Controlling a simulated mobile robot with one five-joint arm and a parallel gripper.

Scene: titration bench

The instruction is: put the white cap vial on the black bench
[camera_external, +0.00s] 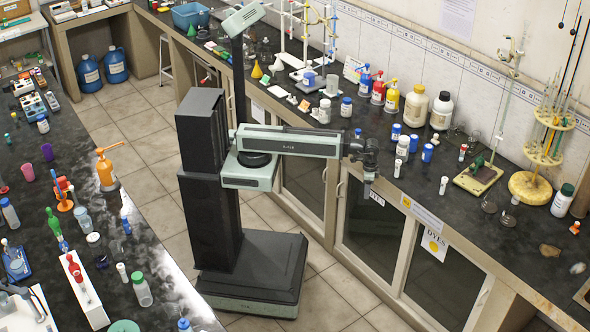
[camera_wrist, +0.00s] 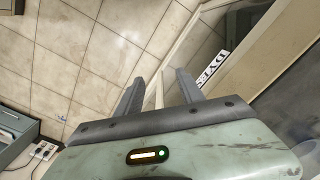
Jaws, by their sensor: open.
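My gripper (camera_external: 367,188) hangs in front of the right-hand black bench (camera_external: 470,235), over the floor beside its front edge. In the wrist view my gripper (camera_wrist: 160,92) is open, with nothing between its two fingers. Small white-capped vials (camera_external: 443,186) stand upright on the right bench near its front edge, right of my gripper. Another small white vial (camera_external: 398,168) stands closer to it. A further small white-topped vial (camera_external: 122,272) is on the left bench (camera_external: 80,200). I cannot tell which one the task names. No vial shows in the wrist view.
A green stand (camera_external: 478,178) and a pipette carousel (camera_external: 530,187) are farther right. The bench's front right has clear room. Tiled floor separates the benches.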

